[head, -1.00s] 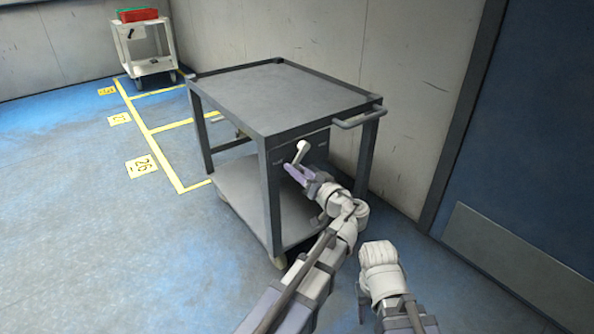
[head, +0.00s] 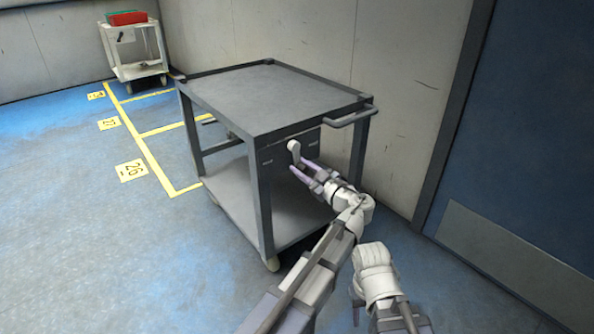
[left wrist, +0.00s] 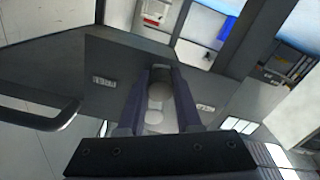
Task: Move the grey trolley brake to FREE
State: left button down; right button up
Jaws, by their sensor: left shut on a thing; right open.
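The grey trolley (head: 270,95) stands in the middle of the head view, its handle end facing me. Its pale brake lever (head: 294,147) is on the grey end panel under the top. The lever slants from its upper end down and slightly right. My left gripper (head: 299,168) is shut on the lever, which also shows between the two fingers in the left wrist view (left wrist: 158,98). Small labels sit left (left wrist: 103,82) and right (left wrist: 205,107) of it; their text is unreadable. My right gripper (head: 357,303) is low, apart from the trolley, open, with its fingers mostly hidden.
The trolley's push handle (head: 350,118) sticks out above and right of my left gripper. A wall stands behind, and a blue door (head: 530,130) is at right. A white trolley (head: 137,72) with a red bin (head: 127,17) is far left. Left floor is clear.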

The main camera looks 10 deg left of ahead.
aim_at(304, 154)
pick_arm(q)
jog(key=shift+w+d+r+n+p, duration=0.2)
jog(key=shift+w+d+n, duration=0.2)
jog(key=shift+n, duration=0.75)
jog(key=shift+w+d+r+n+p, duration=0.3)
jog(key=shift+w+n, duration=0.25)
jog(key=shift+n, duration=0.65)
jog(key=shift+w+d+r+n+p, duration=0.15)
jog(key=shift+w+d+n, duration=0.3)
jog(key=shift+n, duration=0.7)
pick_arm(e)
jog(key=shift+r, duration=0.65)
pick_arm(q)
jog(key=shift+w, duration=0.1)
jog(key=c, duration=0.6)
grip_release()
jog(key=shift+r, duration=0.1)
pick_arm(e)
jog(key=shift+d, duration=0.1)
